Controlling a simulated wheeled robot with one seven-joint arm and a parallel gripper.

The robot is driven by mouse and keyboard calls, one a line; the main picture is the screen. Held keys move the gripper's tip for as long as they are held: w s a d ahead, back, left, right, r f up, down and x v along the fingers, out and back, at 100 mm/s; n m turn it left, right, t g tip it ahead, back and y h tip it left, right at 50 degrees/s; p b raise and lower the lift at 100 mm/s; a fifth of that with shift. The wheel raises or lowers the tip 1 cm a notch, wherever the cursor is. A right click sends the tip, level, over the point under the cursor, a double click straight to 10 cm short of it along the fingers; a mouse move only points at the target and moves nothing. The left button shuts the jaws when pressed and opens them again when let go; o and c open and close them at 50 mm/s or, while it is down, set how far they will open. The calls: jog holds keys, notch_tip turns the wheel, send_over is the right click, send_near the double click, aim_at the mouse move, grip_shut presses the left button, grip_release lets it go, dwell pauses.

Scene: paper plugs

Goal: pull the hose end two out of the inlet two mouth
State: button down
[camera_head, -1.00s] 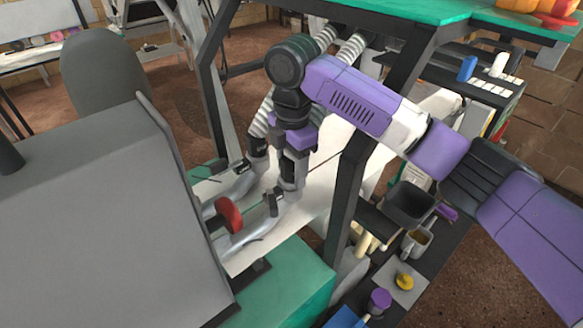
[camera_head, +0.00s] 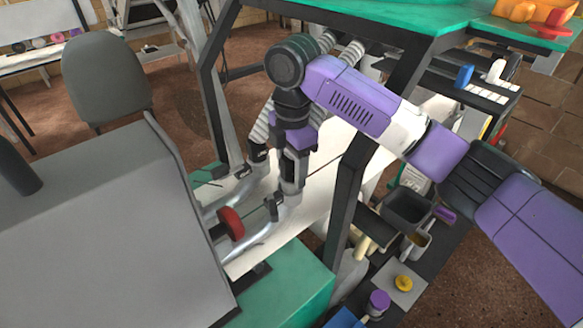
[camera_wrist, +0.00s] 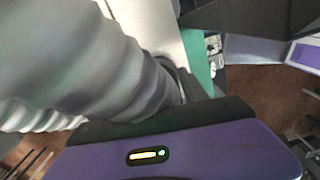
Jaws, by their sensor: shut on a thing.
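My gripper (camera_head: 291,160) points down at the end of a pale ribbed hose and is shut on hose end two (camera_head: 289,172). Its fingers are largely hidden by my purple wrist. Just below is the inlet two mouth, on top of the nearer silver pipe (camera_head: 275,222). I cannot tell whether the hose end is still inside it. In the wrist view the ribbed hose (camera_wrist: 80,70) fills the left side, close against my gripper. A second ribbed hose (camera_head: 264,125) runs down to the farther silver pipe (camera_head: 237,188), left of my gripper.
A red wheel (camera_head: 231,223) sits beside the pipes. A large grey machine housing (camera_head: 110,235) is at left. Dark frame posts (camera_head: 349,190) stand right of my gripper, under a green top (camera_head: 400,14). A shelf with cups and a dark bin (camera_head: 408,206) is farther right.

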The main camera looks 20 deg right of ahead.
aim_at(291, 156)
jog(key=shift+r+p, duration=0.95)
jog(key=shift+r, duration=0.15)
jog(key=shift+r+p, duration=1.4)
jog(key=shift+f, duration=0.2)
